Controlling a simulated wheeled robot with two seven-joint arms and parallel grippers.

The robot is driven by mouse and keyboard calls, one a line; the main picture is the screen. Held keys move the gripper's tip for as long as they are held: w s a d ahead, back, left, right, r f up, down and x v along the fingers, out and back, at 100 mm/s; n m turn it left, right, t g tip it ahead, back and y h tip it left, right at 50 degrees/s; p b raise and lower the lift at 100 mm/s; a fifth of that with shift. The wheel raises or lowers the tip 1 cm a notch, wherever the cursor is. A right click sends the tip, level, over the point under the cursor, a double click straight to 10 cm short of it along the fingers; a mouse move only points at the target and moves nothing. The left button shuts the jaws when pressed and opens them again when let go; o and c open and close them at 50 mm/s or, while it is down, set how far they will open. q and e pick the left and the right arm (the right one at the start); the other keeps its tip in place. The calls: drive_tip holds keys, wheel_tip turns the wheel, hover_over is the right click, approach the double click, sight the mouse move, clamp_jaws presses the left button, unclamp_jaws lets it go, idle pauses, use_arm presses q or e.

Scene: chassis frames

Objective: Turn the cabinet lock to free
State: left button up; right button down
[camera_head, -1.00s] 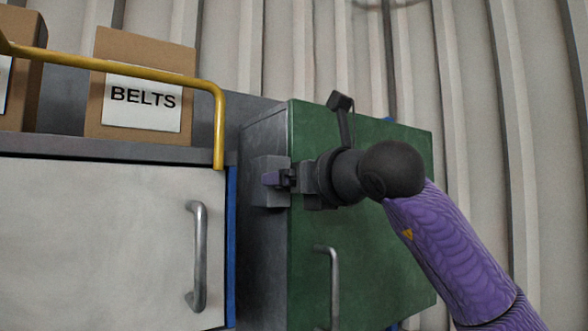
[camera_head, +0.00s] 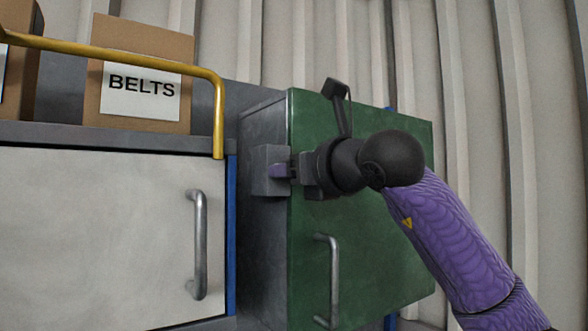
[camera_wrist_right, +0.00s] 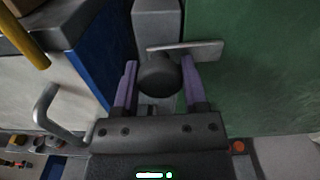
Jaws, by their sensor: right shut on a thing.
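The lock is a grey block (camera_head: 268,158) on the side of the green cabinet (camera_head: 370,240), near its front edge. In the right wrist view, its dark round knob (camera_wrist_right: 158,73) stands before the grey block (camera_wrist_right: 157,25). A flat metal bar (camera_wrist_right: 190,47) runs from beside the knob across to the green door (camera_wrist_right: 265,80). My right gripper (camera_wrist_right: 159,68) is shut on the knob, with a purple finger on each side. In the head view this gripper (camera_head: 280,171) is at the block, and the knob is hidden. My left gripper is not in view.
The green door has a metal handle (camera_head: 333,280) below my right arm. A white cabinet (camera_head: 90,240) with a handle (camera_head: 198,245) stands at the left. Above it are a yellow rail (camera_head: 120,57) and a BELTS box (camera_head: 140,80). A ribbed wall (camera_head: 470,130) is behind.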

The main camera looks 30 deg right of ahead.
drive_tip(key=n, duration=0.4)
drive_tip(key=shift+p, duration=0.35)
drive_tip(key=n+p, duration=0.1)
drive_tip(key=n, duration=0.3)
drive_tip(key=shift+n, duration=0.4)
drive_tip(key=n+p, duration=0.1)
drive_tip(key=n, duration=0.3)
drive_tip(key=shift+n+p, duration=0.35)
drive_tip(key=shift+n, duration=1.65)
drive_tip(key=shift+c, duration=0.6)
unclamp_jaws()
drive_tip(key=s+d+b, duration=0.1)
drive_tip(key=s+b, duration=0.3)
drive_tip(key=s, duration=0.6)
drive_tip(key=shift+d, duration=0.2)
drive_tip(key=shift+w, duration=0.1)
